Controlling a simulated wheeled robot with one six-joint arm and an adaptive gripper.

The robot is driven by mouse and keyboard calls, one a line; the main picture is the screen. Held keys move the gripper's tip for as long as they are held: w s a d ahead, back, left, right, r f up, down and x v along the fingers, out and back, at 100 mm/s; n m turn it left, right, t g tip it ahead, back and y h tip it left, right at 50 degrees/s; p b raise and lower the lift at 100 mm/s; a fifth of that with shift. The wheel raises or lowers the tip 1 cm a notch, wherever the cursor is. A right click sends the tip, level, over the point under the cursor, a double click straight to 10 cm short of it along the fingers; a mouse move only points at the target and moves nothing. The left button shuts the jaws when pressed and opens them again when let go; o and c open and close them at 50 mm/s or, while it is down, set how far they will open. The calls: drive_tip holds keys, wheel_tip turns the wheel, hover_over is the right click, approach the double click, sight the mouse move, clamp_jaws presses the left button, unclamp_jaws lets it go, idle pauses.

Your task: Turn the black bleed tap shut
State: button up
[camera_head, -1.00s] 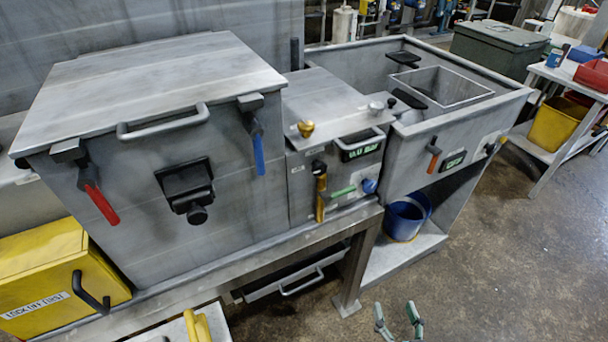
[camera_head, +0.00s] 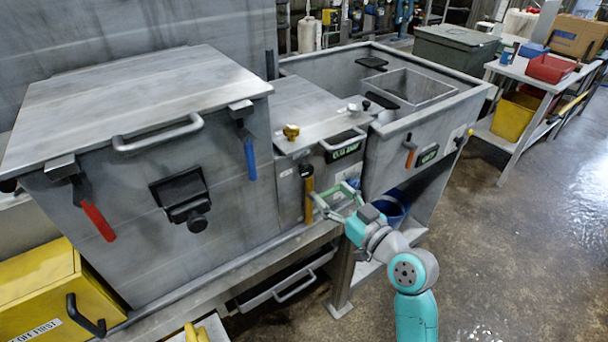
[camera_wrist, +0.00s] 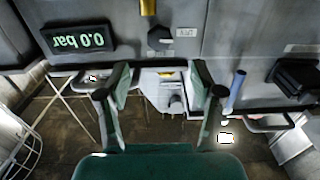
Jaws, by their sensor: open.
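A black tap handle (camera_head: 306,170) sits on a brass-coloured upright body (camera_head: 309,200) on the front of the small grey unit; I take it as the bleed tap. In the wrist view the black handle (camera_wrist: 160,37) shows ahead of my fingers with the brass body (camera_wrist: 148,7) above it, as this view is upside down. A small label (camera_wrist: 187,32) is beside it. My gripper (camera_head: 322,193) is open and empty, just right of the brass body in the head view. I cannot tell whether a finger touches it. The pressure display (camera_wrist: 78,40) reads 0.0 bar.
A blue lever (camera_head: 250,158), a black latch (camera_head: 184,196) and a red lever (camera_head: 97,220) are on the large grey box to the left. A brass knob (camera_head: 290,131) stands on the unit's lid. An orange-handled lever (camera_head: 410,155) is at right. The floor at right is clear.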

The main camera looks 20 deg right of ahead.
sight(308, 173)
drive_tip(key=x, duration=1)
drive_tip(key=c, duration=1.1)
